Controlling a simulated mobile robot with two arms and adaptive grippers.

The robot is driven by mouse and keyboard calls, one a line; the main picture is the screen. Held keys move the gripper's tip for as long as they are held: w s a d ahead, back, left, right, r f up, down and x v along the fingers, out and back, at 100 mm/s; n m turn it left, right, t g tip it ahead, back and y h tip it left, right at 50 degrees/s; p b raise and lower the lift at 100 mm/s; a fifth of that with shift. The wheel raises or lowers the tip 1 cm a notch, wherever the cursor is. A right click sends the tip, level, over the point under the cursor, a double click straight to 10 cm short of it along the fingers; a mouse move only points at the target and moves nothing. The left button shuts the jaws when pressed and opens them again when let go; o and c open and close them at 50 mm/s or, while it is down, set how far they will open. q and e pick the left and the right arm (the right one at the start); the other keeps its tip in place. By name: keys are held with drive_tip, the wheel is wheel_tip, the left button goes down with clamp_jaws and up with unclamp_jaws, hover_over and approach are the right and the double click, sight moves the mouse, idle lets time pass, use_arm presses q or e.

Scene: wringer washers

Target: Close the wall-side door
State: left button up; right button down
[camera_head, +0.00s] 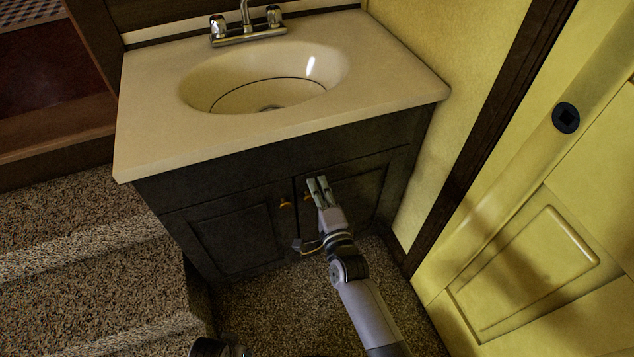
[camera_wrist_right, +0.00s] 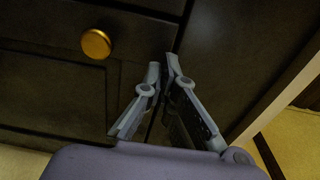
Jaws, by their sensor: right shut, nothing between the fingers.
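The dark wood sink cabinet stands against the yellow wall. Its wall-side door (camera_head: 358,192) is the right one, with a small gold knob (camera_head: 308,198) partly beside my gripper's fingers. I cannot tell whether this door is flush or slightly ajar. The other door (camera_head: 238,235) looks flush and has its own gold knob (camera_head: 285,204), and a gold knob (camera_wrist_right: 96,43) shows in the wrist view. My right gripper (camera_head: 319,190) is shut and empty, in front of the wall-side door near the seam between the doors. Its fingertips (camera_wrist_right: 164,64) show close to the dark door faces.
A beige countertop (camera_head: 150,130) with an oval sink (camera_head: 262,75) overhangs the cabinet. Carpeted steps (camera_head: 85,240) are at left. The yellow wall (camera_head: 440,50) and a yellow panelled door (camera_head: 530,260) bound the right. Carpet (camera_head: 270,310) in front is open.

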drive_tip(key=v, duration=1.1)
drive_tip(key=s+d+f+n+g+h, duration=0.1)
drive_tip(key=s+d+f+n+g, duration=0.3)
drive_tip(key=f, duration=0.5)
drive_tip(key=s+d+f+n+g, duration=0.2)
drive_tip(key=s+f+n+g, duration=0.3)
drive_tip(key=f, duration=0.5)
drive_tip(key=s+d+f+n+g+h, duration=0.3)
drive_tip(key=s+d+f+n+g, duration=0.3)
drive_tip(key=s+d+f+n, duration=0.4)
use_arm(q)
drive_tip(key=s+a+g+p, duration=0.1)
drive_tip(key=s+a+p, duration=0.2)
drive_tip(key=s+p, duration=1.3)
drive_tip(key=shift+s, duration=0.45)
use_arm(e)
drive_tip(key=s+d, duration=0.2)
drive_tip(key=s, duration=0.7)
drive_tip(key=s+d+m+g, duration=0.1)
drive_tip(key=s+d, duration=0.1)
drive_tip(key=s, duration=0.8)
drive_tip(key=shift+r+m+h, duration=0.3)
drive_tip(key=shift+r, duration=0.1)
use_arm(q)
drive_tip(key=shift+f, duration=0.1)
use_arm(e)
drive_tip(key=shift+s, duration=0.1)
